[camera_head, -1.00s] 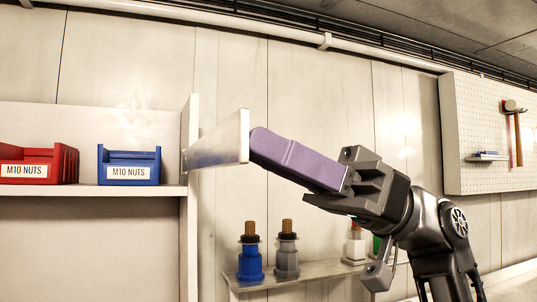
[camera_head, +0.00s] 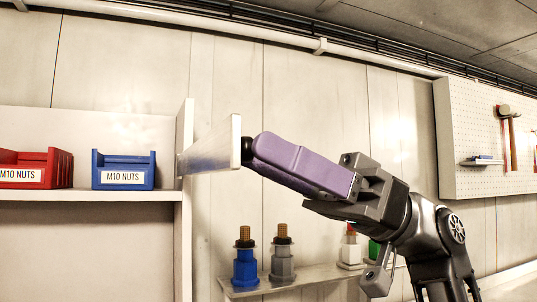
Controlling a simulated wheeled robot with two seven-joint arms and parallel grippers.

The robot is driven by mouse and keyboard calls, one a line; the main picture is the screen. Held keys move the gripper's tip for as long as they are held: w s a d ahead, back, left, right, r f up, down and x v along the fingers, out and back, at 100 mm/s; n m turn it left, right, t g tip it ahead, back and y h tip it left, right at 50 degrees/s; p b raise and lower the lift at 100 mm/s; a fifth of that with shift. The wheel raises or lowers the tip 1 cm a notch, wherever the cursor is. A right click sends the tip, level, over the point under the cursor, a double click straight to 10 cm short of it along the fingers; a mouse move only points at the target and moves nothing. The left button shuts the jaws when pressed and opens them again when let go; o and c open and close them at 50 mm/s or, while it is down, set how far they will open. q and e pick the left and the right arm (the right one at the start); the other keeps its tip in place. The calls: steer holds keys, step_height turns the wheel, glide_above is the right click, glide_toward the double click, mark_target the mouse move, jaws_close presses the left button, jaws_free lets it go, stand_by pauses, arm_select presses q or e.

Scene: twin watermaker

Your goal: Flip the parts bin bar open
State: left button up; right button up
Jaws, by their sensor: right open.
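The parts bin bar (camera_head: 212,152) is a pale flat bar at the right post of the bin shelf. It sticks out from the post toward me, with its near end to the right. My right gripper (camera_head: 250,151) has purple fingers pointing left. It is open, with its fingertips right by the bar's near end; a dark round piece shows at the tips. I cannot tell whether they touch the bar. A red bin (camera_head: 36,168) and a blue bin (camera_head: 123,170), both labelled M10 NUTS, stand on the shelf left of the post. My left gripper is not in view.
The shelf board (camera_head: 90,195) ends at the post (camera_head: 184,200). Below my right arm, a low ledge (camera_head: 300,278) carries a blue fitting (camera_head: 245,266), a grey fitting (camera_head: 282,262) and other pieces. A pegboard (camera_head: 470,150) with a hammer hangs at the right.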

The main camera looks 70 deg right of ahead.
steer(key=v, duration=0.7)
steer(key=shift+s+d, duration=0.15)
steer(key=shift+d, duration=0.05)
stand_by(0.4)
